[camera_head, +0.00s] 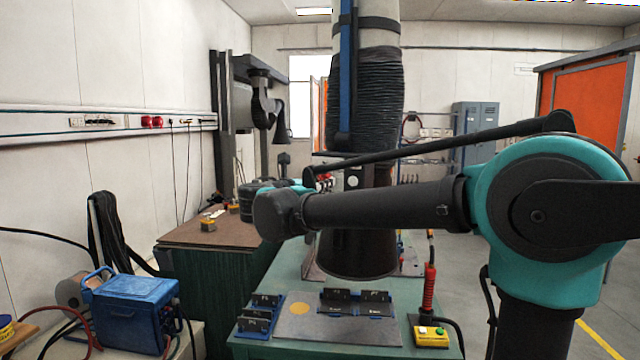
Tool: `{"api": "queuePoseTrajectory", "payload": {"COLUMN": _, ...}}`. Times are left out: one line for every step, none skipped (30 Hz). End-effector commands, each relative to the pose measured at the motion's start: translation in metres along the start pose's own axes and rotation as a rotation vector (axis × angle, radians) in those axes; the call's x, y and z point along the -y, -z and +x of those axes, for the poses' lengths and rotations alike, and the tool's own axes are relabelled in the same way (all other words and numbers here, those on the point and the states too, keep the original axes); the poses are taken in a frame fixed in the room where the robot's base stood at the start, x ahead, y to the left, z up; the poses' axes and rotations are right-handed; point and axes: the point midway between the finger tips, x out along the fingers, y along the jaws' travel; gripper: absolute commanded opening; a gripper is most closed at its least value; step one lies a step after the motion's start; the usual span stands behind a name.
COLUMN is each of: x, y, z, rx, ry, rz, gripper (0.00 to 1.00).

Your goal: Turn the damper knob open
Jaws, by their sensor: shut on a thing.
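The fume extraction duct (366,100) hangs in the middle, with black bellows above and a dark hood (357,255) at its lower end. A small red damper knob (325,177) shows at the left side of the duct, just above my forearm. My gripper (317,181) reaches it from the left, past my wrist, and is shut on it. The fingers are small and partly hidden by my arm, so the knob's exact angle cannot be told.
A green table (285,347) below the hood carries a plate, dark blocks and a yellow box with buttons (431,336). A red-handled torch (429,290) stands beside it. A blue welding unit (135,308) is at lower left, and a brown-topped bench (190,236) stands behind.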

Motion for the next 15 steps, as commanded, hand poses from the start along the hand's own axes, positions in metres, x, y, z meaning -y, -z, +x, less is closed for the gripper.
{"api": "queuePoseTrajectory", "payload": {"x": 0.0000, "y": 0.0001, "z": -0.0001, "rx": 0.000, "ry": 0.000, "rz": 0.004, "gripper": 0.04}}
{"api": "queuePoseTrajectory", "payload": {"x": 0.0000, "y": 0.0001, "z": -0.0001, "rx": 0.000, "ry": 0.000, "rz": 0.008, "gripper": 0.04}}
{"api": "queuePoseTrajectory", "payload": {"x": 0.0000, "y": 0.0001, "z": -0.0001, "rx": 0.000, "ry": 0.000, "rz": 0.014, "gripper": 0.04}}
{"api": "queuePoseTrajectory", "payload": {"x": 0.0000, "y": 0.0001, "z": -0.0001, "rx": 0.000, "ry": 0.000, "rz": 0.021, "gripper": 0.04}}
{"api": "queuePoseTrajectory", "payload": {"x": 0.0000, "y": 0.0001, "z": -0.0001, "rx": 0.000, "ry": 0.000, "rz": 0.029, "gripper": 0.04}}
{"api": "queuePoseTrajectory", "payload": {"x": 0.0000, "y": 0.0001, "z": -0.0001, "rx": 0.000, "ry": 0.000, "rz": 0.044, "gripper": 0.04}}
{"api": "queuePoseTrajectory", "payload": {"x": 0.0000, "y": 0.0001, "z": -0.0001, "rx": 0.000, "ry": 0.000, "rz": 0.055, "gripper": 0.04}}
{"api": "queuePoseTrajectory", "payload": {"x": 0.0000, "y": 0.0001, "z": -0.0002, "rx": 0.000, "ry": 0.000, "rz": 0.070, "gripper": 0.04}}
{"api": "queuePoseTrajectory", "payload": {"x": 0.0000, "y": 0.0001, "z": -0.0002, "rx": 0.000, "ry": 0.000, "rz": 0.091, "gripper": 0.04}}
{"api": "queuePoseTrajectory", "payload": {"x": 0.0000, "y": 0.0001, "z": -0.0002, "rx": 0.000, "ry": 0.000, "rz": 0.110, "gripper": 0.04}}
{"api": "queuePoseTrajectory", "payload": {"x": 0.0000, "y": 0.0001, "z": -0.0002, "rx": 0.000, "ry": 0.000, "rz": 0.129, "gripper": 0.04}}
{"api": "queuePoseTrajectory", "payload": {"x": 0.0000, "y": 0.0001, "z": -0.0002, "rx": 0.000, "ry": 0.000, "rz": 0.158, "gripper": 0.04}}
{"api": "queuePoseTrajectory", "payload": {"x": 0.0000, "y": 0.0001, "z": -0.0002, "rx": 0.000, "ry": 0.000, "rz": 0.181, "gripper": 0.04}}
{"api": "queuePoseTrajectory", "payload": {"x": 0.0000, "y": 0.0001, "z": -0.0002, "rx": 0.000, "ry": 0.000, "rz": 0.206, "gripper": 0.04}}
{"api": "queuePoseTrajectory", "payload": {"x": 0.0000, "y": 0.0001, "z": -0.0002, "rx": 0.000, "ry": 0.000, "rz": 0.241, "gripper": 0.04}}
